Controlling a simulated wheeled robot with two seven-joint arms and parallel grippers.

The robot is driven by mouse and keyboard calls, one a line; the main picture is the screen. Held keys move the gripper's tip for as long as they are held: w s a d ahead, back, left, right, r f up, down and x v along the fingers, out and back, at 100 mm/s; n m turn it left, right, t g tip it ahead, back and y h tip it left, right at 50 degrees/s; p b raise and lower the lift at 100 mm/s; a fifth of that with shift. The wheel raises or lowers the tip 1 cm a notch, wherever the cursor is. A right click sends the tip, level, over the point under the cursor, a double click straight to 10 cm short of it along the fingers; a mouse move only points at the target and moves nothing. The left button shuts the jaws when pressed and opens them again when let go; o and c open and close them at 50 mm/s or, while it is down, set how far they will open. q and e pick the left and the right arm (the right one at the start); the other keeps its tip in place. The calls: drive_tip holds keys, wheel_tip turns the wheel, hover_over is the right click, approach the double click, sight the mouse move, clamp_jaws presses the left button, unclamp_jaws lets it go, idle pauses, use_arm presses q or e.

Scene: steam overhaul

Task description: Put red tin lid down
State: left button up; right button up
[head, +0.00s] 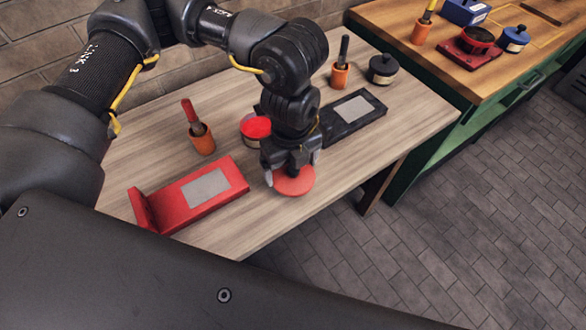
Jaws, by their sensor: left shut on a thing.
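The red tin lid (294,184) is a flat red disc near the front edge of the light wooden table (330,160). My left gripper (292,169) points down over it and is shut on it. The lid is at or just above the table top; I cannot tell whether it touches. Behind the gripper, to its left, stands a red tin (254,129), partly hidden by my arm. My right gripper is not in view.
A red box with a grey panel (205,190) lies left of the lid. An orange cup with a brush (202,140) stands behind it. A black case (352,112), another orange cup (340,76) and a black pot (382,69) are farther back. A green workbench (470,60) adjoins at right.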

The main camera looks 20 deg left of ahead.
sight(293, 171)
use_arm(q)
drive_tip(key=shift+w+f, duration=1.05)
drive_tip(key=shift+f, duration=0.25)
drive_tip(key=shift+w+a+f+p, duration=0.15)
drive_tip(key=shift+f+p, duration=0.15)
drive_tip(key=shift+f, duration=1.4)
drive_tip(key=shift+f, duration=0.2)
drive_tip(key=o, duration=0.7)
drive_tip(key=shift+o, duration=0.2)
drive_tip(key=shift+r, duration=0.15)
wheel_tip(293, 171, up, 12)
drive_tip(key=shift+r+b, duration=0.1)
drive_tip(key=shift+b, duration=0.35)
